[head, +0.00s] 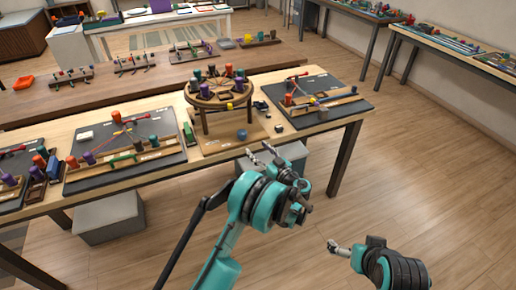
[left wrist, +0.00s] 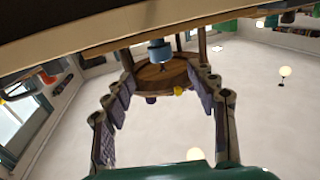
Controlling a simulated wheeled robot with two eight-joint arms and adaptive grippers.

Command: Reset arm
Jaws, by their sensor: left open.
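My left gripper (head: 262,155) is in front of the near table edge in the head view, its two fingers apart and nothing between them. In the left wrist view its fingers (left wrist: 163,90) are spread on either side, with the round wooden stand (left wrist: 150,80) showing beyond them. My right gripper (head: 338,247) is low at the right over the floor; its fingers are too small to tell whether they are apart. The round wooden stand (head: 203,100) stands on the near table, with several coloured bobbins around its top.
The near wooden table (head: 225,143) holds dark boards with cords and bobbins, including a right board (head: 340,93) and a left board (head: 165,128). Grey boxes (head: 108,218) sit under the table. Floor at the right is clear.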

